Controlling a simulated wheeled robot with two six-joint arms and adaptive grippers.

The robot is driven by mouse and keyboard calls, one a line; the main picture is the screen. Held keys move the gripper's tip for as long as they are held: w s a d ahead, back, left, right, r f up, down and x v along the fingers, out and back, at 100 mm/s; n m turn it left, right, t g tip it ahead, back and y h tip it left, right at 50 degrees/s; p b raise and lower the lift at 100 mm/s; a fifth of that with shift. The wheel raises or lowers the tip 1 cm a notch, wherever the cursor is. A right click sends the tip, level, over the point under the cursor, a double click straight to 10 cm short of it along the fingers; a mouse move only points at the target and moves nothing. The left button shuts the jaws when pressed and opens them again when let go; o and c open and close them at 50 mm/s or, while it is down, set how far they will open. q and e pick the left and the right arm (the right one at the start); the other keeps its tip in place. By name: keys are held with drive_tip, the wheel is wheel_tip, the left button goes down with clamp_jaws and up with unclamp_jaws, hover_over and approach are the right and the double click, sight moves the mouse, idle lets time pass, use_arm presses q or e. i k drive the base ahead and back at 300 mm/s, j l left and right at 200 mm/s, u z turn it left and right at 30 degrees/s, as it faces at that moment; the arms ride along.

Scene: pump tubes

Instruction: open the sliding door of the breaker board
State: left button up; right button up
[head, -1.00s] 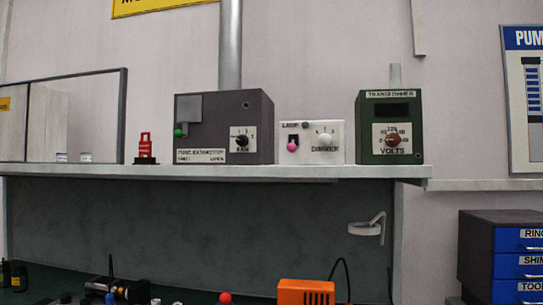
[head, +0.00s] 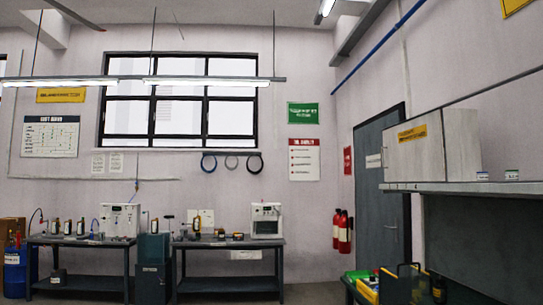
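Nothing in the head view can be made out for sure as the breaker board or its sliding door. A pale wall cabinet (head: 462,148) with a small yellow label (head: 412,133) sits above the shelf at the right. The label is too small to read. A grey door (head: 382,180) stands in the right wall, with a small white sign on it. Neither of my grippers is in view.
Two dark workbenches (head: 226,243) with pumps and white instruments stand along the far wall, below a window (head: 185,100). A blue drum (head: 15,270) stands far left. Red fire extinguishers (head: 344,233) hang near the door. Yellow and green bins (head: 366,285) are at bottom right.

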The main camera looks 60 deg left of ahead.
sight(413, 149)
drive_tip(key=u, duration=1.3)
drive_tip(key=i+j+u, duration=0.3)
drive_tip(key=i, duration=0.15)
drive_tip(key=i+j+u, duration=0.25)
drive_tip(key=i, duration=0.2)
drive_tip(key=i+j+u, duration=0.1)
drive_tip(key=i, duration=0.7)
drive_tip(key=i+j, duration=0.1)
drive_tip(key=i, duration=0.7)
drive_tip(key=j+u, duration=0.05)
